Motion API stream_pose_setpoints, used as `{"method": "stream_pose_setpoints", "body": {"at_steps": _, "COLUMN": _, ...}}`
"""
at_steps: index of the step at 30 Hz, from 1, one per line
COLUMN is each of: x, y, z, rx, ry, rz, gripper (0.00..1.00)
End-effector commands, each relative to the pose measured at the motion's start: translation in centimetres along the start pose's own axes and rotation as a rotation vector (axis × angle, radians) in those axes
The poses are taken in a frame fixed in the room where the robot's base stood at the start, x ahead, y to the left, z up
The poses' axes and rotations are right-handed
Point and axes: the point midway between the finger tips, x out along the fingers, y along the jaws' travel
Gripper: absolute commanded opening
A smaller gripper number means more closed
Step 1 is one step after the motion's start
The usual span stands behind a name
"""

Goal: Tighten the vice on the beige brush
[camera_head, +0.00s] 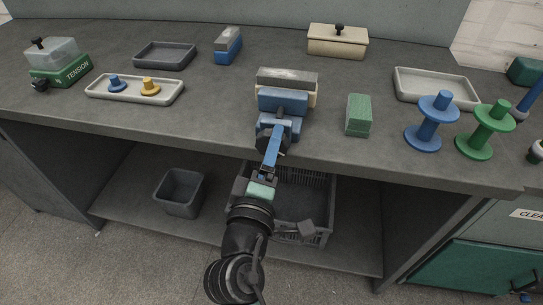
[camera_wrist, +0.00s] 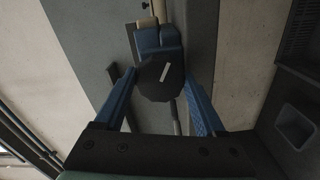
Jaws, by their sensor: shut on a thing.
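The blue vice (camera_head: 282,103) stands at the front edge of the grey workbench, with a grey block along its top. The beige brush (camera_head: 313,95) shows only as a beige strip between the vice's grey and blue parts; most of it is hidden. In the wrist view the vice (camera_wrist: 158,40) is at the top, with a beige piece (camera_wrist: 147,23) beyond it. My gripper (camera_wrist: 160,80) has its two blue fingers on either side of the vice's dark knob (camera_wrist: 158,84), which carries a white mark. The fingers are shut on this knob. In the head view my gripper (camera_head: 271,146) reaches the vice's front.
A green block (camera_head: 358,115) stands right of the vice, with blue (camera_head: 427,128) and green (camera_head: 484,135) spools farther right. A pale tray (camera_head: 105,92) holding two pegs is left. A crate (camera_head: 322,205) and a grey bin (camera_head: 180,192) sit on the lower shelf.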

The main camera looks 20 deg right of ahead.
Motion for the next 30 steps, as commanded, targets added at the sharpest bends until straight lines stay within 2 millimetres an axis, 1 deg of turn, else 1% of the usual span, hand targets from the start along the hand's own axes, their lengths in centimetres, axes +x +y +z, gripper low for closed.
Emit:
{"method": "stream_pose_setpoints", "body": {"at_steps": 1, "x": -0.02, "y": -0.39, "z": 0.08, "rx": 0.046, "ry": 0.0, "rz": 0.0, "gripper": 0.17}}
{"method": "stream_pose_setpoints", "body": {"at_steps": 6, "x": -0.02, "y": -0.42, "z": 0.07, "rx": 0.189, "ry": 0.0, "rz": -0.001, "gripper": 0.17}}
{"method": "stream_pose_setpoints", "body": {"at_steps": 15, "x": -0.01, "y": -0.34, "z": 0.04, "rx": 0.371, "ry": -0.001, "rz": -0.001, "gripper": 0.17}}
{"method": "stream_pose_setpoints", "body": {"at_steps": 22, "x": -0.02, "y": -0.28, "z": 0.02, "rx": 0.438, "ry": -0.002, "rz": -0.002, "gripper": 0.17}}
{"method": "stream_pose_setpoints", "body": {"at_steps": 30, "x": -0.02, "y": -0.21, "z": 0.01, "rx": 0.457, "ry": -0.002, "rz": -0.002, "gripper": 0.17}}
